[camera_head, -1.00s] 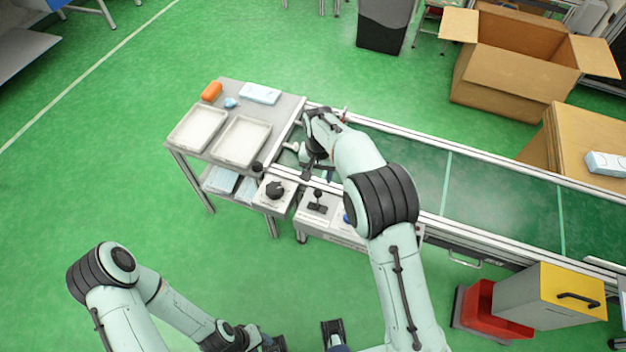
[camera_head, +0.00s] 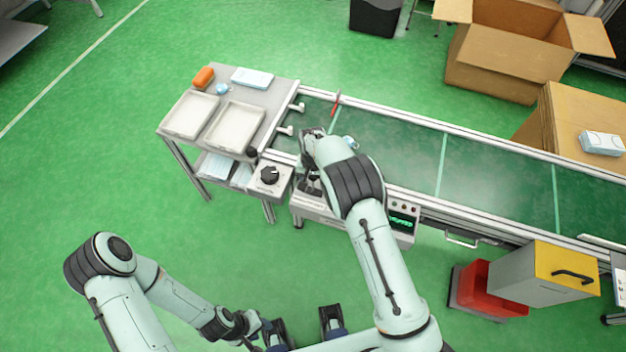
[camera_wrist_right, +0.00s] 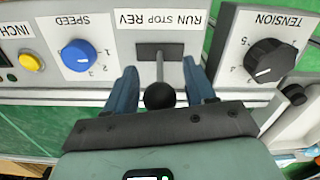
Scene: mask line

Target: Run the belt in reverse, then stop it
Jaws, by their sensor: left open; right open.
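The lever (camera_wrist_right: 160,92), with a black ball knob, rises from a slot in the grey control box. Beside the slot is a "RUN STOP REV" label (camera_wrist_right: 155,18), upside down here. The lever stands near the slot's middle, by STOP. My right gripper (camera_wrist_right: 160,90) is open, its blue fingers either side of the lever, without visible contact. In the head view, my right gripper (camera_head: 310,185) is over the box and largely hides the lever. The green belt (camera_head: 400,150) runs behind. My left gripper (camera_head: 304,330) is open and empty at the bottom, away from the controls.
A blue SPEED knob (camera_wrist_right: 79,56) and yellow INCH button (camera_wrist_right: 31,62) flank the lever on one side, a black TENSION knob (camera_wrist_right: 270,60) on the other. A table with white trays (camera_head: 235,127) adjoins the belt.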

